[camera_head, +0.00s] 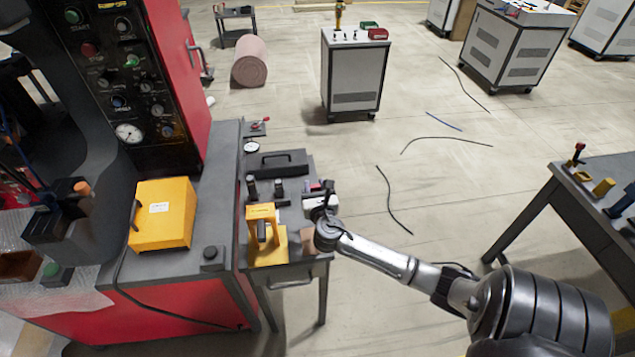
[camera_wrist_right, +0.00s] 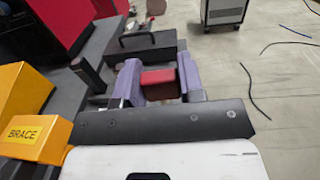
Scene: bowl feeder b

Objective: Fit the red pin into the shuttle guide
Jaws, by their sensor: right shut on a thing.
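My right gripper (camera_head: 321,188) is over the small grey side table in the head view, its arm reaching in from the lower right. In the right wrist view its two purple fingers (camera_wrist_right: 159,80) are shut on the red pin (camera_wrist_right: 159,77), which shows as a short red block between them. The pin's lower end is hidden. I cannot tell for sure which part is the shuttle guide; dark upright posts (camera_head: 278,188) stand on the table left of the gripper. One dark post (camera_wrist_right: 86,75) shows left of the fingers in the wrist view. My left gripper is not in view.
A yellow brace (camera_head: 262,212) stands on the side table (camera_head: 317,268) close left of my right gripper. A dark handled box (camera_head: 278,163) lies behind. A red machine with a yellow box (camera_head: 162,213) is at left. The floor right of the table is open.

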